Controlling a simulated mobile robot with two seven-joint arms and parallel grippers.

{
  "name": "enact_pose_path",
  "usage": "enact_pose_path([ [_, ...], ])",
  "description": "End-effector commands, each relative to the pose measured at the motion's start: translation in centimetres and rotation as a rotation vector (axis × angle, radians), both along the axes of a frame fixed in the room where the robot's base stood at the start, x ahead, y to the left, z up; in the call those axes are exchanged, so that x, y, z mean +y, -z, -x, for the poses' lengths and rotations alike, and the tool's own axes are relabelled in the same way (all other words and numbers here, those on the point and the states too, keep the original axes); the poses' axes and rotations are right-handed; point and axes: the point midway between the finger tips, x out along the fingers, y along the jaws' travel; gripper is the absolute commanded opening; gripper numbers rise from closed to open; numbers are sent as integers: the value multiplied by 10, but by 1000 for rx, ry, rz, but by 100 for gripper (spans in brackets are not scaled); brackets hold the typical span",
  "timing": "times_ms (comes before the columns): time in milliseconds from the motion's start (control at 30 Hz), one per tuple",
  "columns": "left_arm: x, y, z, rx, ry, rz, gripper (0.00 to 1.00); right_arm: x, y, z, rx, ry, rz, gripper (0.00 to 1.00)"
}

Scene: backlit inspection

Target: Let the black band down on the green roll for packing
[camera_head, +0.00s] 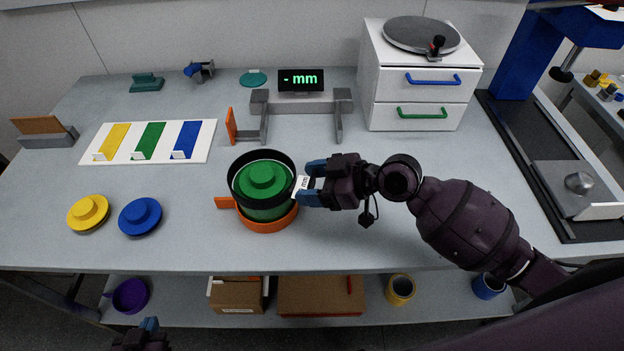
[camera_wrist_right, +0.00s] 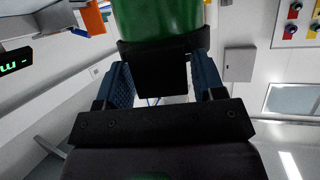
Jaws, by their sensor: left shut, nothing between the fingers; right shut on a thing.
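The green roll (camera_head: 264,204) stands upright in an orange holder (camera_head: 268,226) with a handle on its left. The black band (camera_head: 236,189) is a ring around the upper part of the roll, its rim near the level of the roll's top. My right gripper (camera_head: 309,183), to the right of the roll, is shut on the band's tab. In the right wrist view the band (camera_wrist_right: 160,46) lies across the green roll (camera_wrist_right: 158,17), its dark tab between the blue fingers. Whether the band touches the roll is unclear. My left gripper (camera_head: 149,324) is shut and empty at the bottom edge, below the table.
Yellow (camera_head: 88,212) and blue (camera_head: 140,216) discs lie left of the roll. Behind are a white colour board (camera_head: 203,131), a grey gauge with orange pad (camera_head: 305,107), an "- mm" display (camera_head: 301,81) and a white drawer unit (camera_head: 412,100). The front middle of the table is clear.

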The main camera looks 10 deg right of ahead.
Motion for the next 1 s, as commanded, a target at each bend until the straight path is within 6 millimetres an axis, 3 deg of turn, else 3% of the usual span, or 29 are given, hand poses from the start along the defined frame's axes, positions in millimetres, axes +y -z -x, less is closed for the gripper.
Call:
enact_pose_path([
  [1000, 0, 24, 3, 15, 2, 0, 0, 0, 25, 0, 0, 0, 0, 46],
])
